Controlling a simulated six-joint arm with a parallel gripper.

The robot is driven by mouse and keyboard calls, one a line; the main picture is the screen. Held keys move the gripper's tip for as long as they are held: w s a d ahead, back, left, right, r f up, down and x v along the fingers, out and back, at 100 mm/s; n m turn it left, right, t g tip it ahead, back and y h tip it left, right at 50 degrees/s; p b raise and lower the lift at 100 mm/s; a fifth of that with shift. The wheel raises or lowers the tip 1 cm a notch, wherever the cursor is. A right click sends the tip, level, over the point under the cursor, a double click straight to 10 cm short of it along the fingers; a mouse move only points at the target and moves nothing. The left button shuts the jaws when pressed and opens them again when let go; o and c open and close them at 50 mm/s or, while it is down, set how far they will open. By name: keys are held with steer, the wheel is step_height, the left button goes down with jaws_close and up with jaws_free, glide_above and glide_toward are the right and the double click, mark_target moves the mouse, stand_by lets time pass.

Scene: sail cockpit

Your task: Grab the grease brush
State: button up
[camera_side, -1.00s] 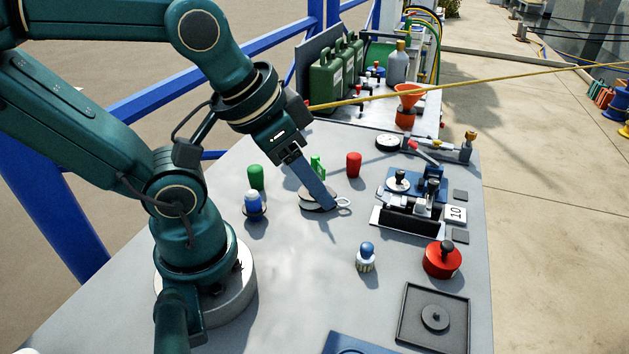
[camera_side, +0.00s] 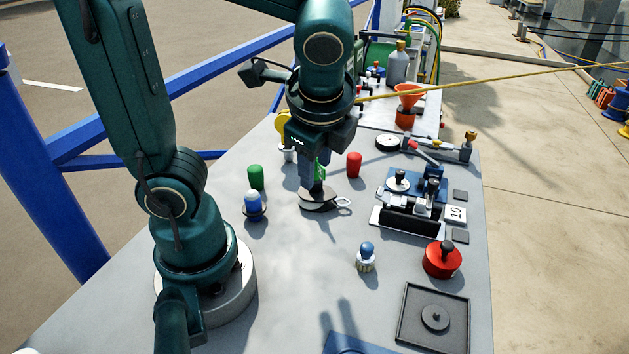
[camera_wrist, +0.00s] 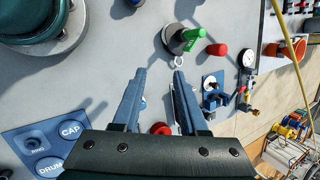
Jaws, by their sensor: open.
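No part is clearly recognizable as the grease brush. A small upright piece with a blue knob and a pale striped base (camera_side: 366,257) stands alone on the grey bench and may be it.
A blue-and-white bottle (camera_side: 253,206) and green cap (camera_side: 256,177) stand left. A red cap (camera_side: 353,165) stands behind. A blue vise fixture (camera_side: 432,185), red pot (camera_side: 441,261) and black tray (camera_side: 405,318) line the right. Bench front centre is clear.

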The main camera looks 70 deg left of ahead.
mark_target(368, 250)
steer(key=w+d+f+m+t+y, duration=0.1)
steer(key=w+d+f+m+y, duration=0.1)
steer(key=m, duration=0.2)
steer(key=w+d+f+m+t+y, duration=0.1)
steer(key=w+d+f+m+y, duration=0.1)
steer(key=d+f+m, duration=0.1)
steer(key=w+d+f+m+y, duration=0.1)
steer(key=d+f+m, duration=0.1)
steer(key=m, duration=0.3)
steer(key=shift+w+d+f+m+t+y, duration=0.2)
steer(key=shift+w+f+m+t+y, duration=0.15)
steer(key=shift+w+m+t+y, duration=0.05)
steer(key=d+f+m, duration=0.1)
steer(key=s+d+f+m+t, duration=0.1)
steer(key=f, duration=0.1)
steer(key=shift+s+d+f+m+y, duration=0.15)
steer(key=shift+s+f+m+y, duration=0.05)
steer(key=shift+m+y, duration=0.1)
steer(key=shift+s+d+f+t, duration=0.1)
steer(key=shift+s+f+t, duration=0.1)
steer(key=shift+t, duration=0.1)
steer(key=x, duration=0.7)
steer(key=shift+w+f, duration=0.1)
steer(key=shift+c, duration=0.3)
jaws_close()
